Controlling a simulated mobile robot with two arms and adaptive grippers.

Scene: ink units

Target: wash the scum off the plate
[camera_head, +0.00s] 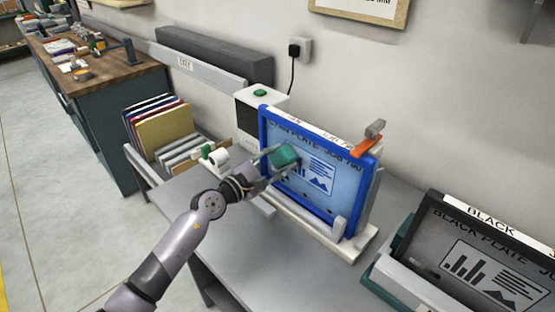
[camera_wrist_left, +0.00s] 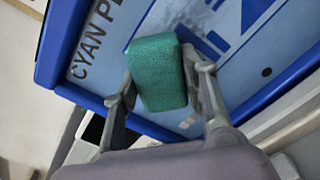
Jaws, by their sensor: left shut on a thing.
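The cyan plate (camera_head: 327,169) stands upright in a blue frame (camera_head: 307,208) on the bench, with dark graphics and lettering on its face. It also fills the upper part of the left wrist view (camera_wrist_left: 221,38). A pale whitish patch (camera_wrist_left: 172,14) shows on the plate there. My left gripper (camera_head: 278,160) is shut on a green sponge (camera_head: 286,155), which also shows between the fingers in the left wrist view (camera_wrist_left: 158,73). The sponge is at the plate's face; I cannot tell whether it touches. My right gripper is not in view.
A black-framed plate (camera_head: 490,275) stands at the right. A white box with a green button (camera_head: 260,93) stands behind the blue frame. An orange clamp-like piece (camera_head: 366,145) sits at the frame's top right corner. Folders (camera_head: 163,130) stand in a rack at left. The grey bench front (camera_head: 225,225) is clear.

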